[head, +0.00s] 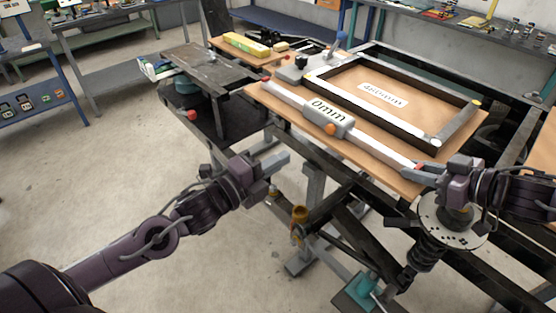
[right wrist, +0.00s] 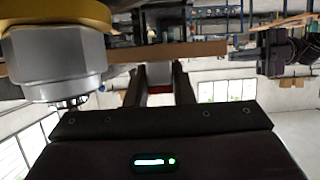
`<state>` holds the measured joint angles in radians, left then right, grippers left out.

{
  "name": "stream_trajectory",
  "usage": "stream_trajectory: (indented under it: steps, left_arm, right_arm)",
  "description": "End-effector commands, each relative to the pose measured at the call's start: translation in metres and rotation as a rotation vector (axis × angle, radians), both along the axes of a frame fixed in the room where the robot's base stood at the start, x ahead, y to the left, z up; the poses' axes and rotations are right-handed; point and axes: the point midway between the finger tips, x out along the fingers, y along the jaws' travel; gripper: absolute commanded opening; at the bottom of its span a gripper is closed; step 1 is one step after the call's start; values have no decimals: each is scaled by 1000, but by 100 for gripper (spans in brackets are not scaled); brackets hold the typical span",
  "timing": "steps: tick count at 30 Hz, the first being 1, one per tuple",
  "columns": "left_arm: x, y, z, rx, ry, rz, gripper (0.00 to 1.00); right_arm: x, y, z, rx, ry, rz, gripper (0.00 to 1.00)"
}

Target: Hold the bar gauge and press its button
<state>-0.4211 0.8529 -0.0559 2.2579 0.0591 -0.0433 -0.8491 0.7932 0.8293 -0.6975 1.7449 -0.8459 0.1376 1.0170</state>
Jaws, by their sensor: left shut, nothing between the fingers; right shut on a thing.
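The bar gauge (head: 331,116) lies along the front of the wooden board, a long pale bar with a grey body reading "0mm". Its orange button (head: 330,129) is on the front of that body. My right gripper (head: 424,173) is shut on the bar's right end, near its red mark. In the right wrist view a pale block, apparently the bar's end (right wrist: 158,72), shows between the fingers. My left gripper (head: 279,162) is shut and empty, in front of the board's edge, below and left of the button and apart from the gauge.
A dark rectangular frame (head: 457,127) lies on the wooden board (head: 408,187) behind the gauge, around a "480mm" label (head: 382,95). A dark bench (head: 207,66) stands at the left. A spring strut (head: 432,247) stands below my right gripper. The floor at left is clear.

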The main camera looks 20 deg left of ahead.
Motion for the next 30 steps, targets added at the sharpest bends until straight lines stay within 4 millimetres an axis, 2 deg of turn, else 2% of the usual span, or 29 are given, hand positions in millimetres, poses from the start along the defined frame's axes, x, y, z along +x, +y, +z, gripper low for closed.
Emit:
stream_trajectory:
  steps: [14, 15, 21, 30]
  left_arm:
    - [0, 0, 0, 0, 0, 1, 0]
    - [0, 0, 0, 0, 0, 1, 0]
    - [0, 0, 0, 0, 0, 1, 0]
    - [0, 0, 0, 0, 0, 1, 0]
  right_arm:
    - [1, -1, 0, -1, 0, -3, 0]
    - [1, -1, 0, -1, 0, -3, 23]
    - [1, -1, 0, 0, -1, -2, 47]
    - [0, -2, 1, 0, -1, -2, 47]
